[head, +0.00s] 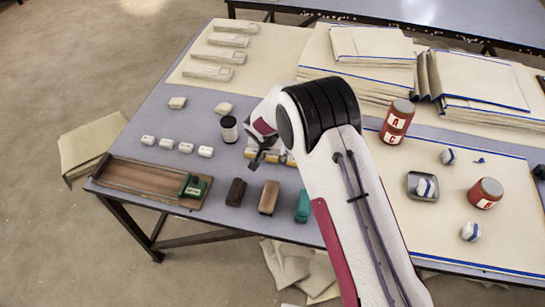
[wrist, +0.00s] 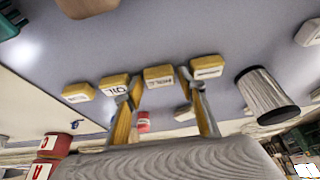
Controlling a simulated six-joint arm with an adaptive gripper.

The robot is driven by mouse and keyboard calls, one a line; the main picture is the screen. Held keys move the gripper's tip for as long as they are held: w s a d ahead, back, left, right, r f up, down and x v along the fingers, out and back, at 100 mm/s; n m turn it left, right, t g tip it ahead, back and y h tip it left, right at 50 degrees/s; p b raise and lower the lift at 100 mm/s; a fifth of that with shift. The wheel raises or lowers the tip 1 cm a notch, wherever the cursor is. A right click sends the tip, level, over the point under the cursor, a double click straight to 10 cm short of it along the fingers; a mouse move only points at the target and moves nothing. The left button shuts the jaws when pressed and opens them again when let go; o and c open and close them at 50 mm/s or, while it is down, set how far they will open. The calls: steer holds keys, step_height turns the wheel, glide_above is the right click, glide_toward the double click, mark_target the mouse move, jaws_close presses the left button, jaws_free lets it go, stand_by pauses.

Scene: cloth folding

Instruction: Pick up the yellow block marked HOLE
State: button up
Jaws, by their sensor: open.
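A row of yellow blocks with white labels lies on the grey table; several show in the wrist view, including an end block (wrist: 78,92), a block whose label looks like OIL (wrist: 114,83), a middle block (wrist: 158,73) and another end block (wrist: 207,64). I cannot read which one is marked HOLE. In the head view the yellow blocks (head: 279,156) are partly hidden behind my gripper (head: 258,160). My gripper, also in the wrist view (wrist: 162,88), is open and empty. Its fingers appear on either side of the middle block, apparently above the row.
A dark-topped cylinder (head: 228,129) stands close left of my gripper. Brown (head: 269,197), dark brown (head: 236,192) and teal (head: 302,206) blocks stand near the front edge. White blocks (head: 166,143) lie left, behind a wooden tray (head: 135,182). Red cans (head: 397,121) stand right.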

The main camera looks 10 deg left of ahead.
mark_target(272, 156)
steer(key=shift+c, duration=0.3)
steer(key=c, duration=0.6)
steer(key=shift+r, duration=0.1)
steer(key=shift+r, duration=4.95)
